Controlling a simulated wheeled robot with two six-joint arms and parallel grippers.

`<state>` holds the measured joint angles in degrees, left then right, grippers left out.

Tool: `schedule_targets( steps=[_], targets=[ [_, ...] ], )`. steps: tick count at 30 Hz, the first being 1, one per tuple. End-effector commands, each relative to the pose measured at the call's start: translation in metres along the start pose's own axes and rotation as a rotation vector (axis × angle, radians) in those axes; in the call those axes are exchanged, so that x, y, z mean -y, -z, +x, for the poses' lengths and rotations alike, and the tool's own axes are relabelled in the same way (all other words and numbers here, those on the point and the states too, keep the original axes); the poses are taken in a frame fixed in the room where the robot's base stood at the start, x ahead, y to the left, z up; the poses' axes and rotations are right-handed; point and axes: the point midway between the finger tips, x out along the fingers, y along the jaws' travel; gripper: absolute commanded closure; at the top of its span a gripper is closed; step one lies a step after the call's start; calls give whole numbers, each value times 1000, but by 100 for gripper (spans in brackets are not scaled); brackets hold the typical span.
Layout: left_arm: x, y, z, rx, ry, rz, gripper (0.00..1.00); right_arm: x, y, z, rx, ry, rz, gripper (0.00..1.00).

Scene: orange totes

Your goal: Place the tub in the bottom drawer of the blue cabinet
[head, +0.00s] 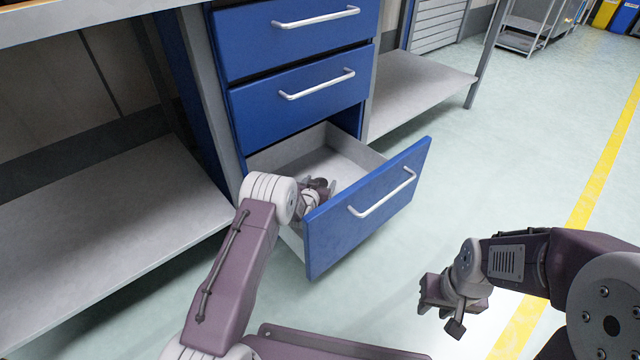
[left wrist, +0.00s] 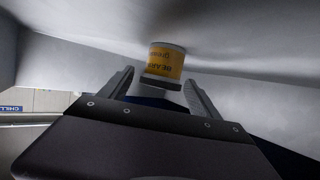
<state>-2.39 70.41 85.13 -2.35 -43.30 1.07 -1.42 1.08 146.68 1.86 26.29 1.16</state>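The tub (left wrist: 166,62) shows in the left wrist view as a small cylinder with a yellow label that reads upside down, a pale band and a dark end. It stands against the pale drawer floor beyond my left fingertips. My left gripper (head: 318,187) is inside the open bottom drawer (head: 362,214) of the blue cabinet (head: 293,95). Its two fingers (left wrist: 160,85) are spread, one on each side of the tub in the picture, with gaps visible. In the head view I cannot clearly tell the tub from the gripper. My right gripper (head: 440,308) is empty, fingers apart, over the floor.
Two upper drawers with silver handles are shut. Grey shelves (head: 110,225) flank the cabinet, the right one (head: 415,90) further back. The bottom drawer's front and side walls stand around my left gripper. The floor to the right is clear, with a yellow line (head: 590,200).

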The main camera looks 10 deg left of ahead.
Motion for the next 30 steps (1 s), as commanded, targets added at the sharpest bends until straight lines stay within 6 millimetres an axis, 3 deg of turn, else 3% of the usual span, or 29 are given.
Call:
schedule_targets(
  steps=[11,19,22,30],
  targets=[
    [0,5,-4,1,0,0,26,0,0,-3,0,0,0,67],
    [0,10,-54,5,0,-1,26,1,5,-50,0,0,0,67],
    [0,-3,-56,1,0,0,26,0,2,-18,-1,0,0,67],
    [0,2,-73,5,0,0,26,0,0,1,0,0,0,67]
  ],
)
